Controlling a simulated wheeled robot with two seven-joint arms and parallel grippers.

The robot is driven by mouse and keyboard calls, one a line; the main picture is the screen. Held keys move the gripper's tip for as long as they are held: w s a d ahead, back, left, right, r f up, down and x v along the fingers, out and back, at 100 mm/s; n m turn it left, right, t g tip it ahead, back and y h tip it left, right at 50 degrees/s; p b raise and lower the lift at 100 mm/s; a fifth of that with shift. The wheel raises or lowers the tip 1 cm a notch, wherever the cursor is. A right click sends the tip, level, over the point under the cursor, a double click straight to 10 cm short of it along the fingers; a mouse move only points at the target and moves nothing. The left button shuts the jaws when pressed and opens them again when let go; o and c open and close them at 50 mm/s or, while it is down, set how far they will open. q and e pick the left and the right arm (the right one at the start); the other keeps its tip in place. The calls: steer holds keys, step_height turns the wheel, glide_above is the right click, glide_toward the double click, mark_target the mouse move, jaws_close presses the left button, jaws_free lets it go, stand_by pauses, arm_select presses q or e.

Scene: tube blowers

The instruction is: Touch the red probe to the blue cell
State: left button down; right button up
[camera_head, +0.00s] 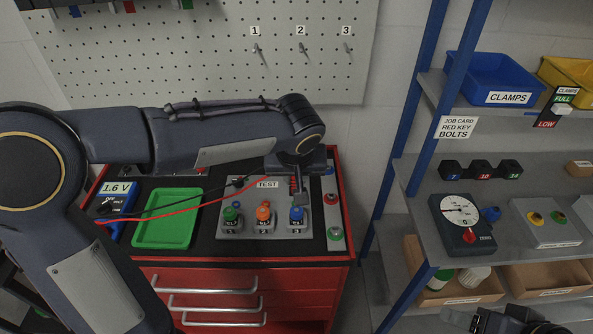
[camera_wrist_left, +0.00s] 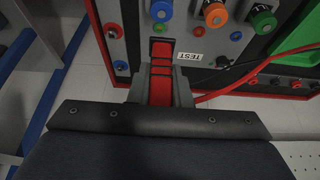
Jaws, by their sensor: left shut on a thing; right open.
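The blue cell (camera_head: 297,213) is the right one of three cells on the grey TEST panel, above the number 3; its blue top also shows in the left wrist view (camera_wrist_left: 161,11). My left gripper (camera_head: 298,192) points down just behind it. It is shut on the red probe (camera_wrist_left: 160,88), whose red body shows between the fingers in the wrist view and points towards the blue cell. I cannot tell whether the probe tip touches the cell. My right gripper (camera_head: 482,321) is open and empty at the bottom right, away from the panel.
A green cell (camera_head: 231,214) and an orange cell (camera_head: 263,212) stand left of the blue one. A green tray (camera_head: 168,219) and a blue meter (camera_head: 117,198) showing 1.6 V lie further left. Red and black leads cross the tray. A shelf with blue posts (camera_head: 408,180) stands right.

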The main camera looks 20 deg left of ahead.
arm_select(q)
steer(key=shift+d+f, duration=0.15)
steer(key=shift+f, duration=0.05)
steer(key=shift+f+b, duration=1.3)
steer(key=shift+f, duration=0.65)
steer(key=shift+b, duration=0.65)
steer(key=shift+f+b, duration=0.55)
steer(key=shift+b, duration=0.15)
stand_by(3.2)
steer(key=shift+r, duration=0.2)
steer(key=shift+r+p, duration=1.75)
steer(key=shift+r, duration=0.7)
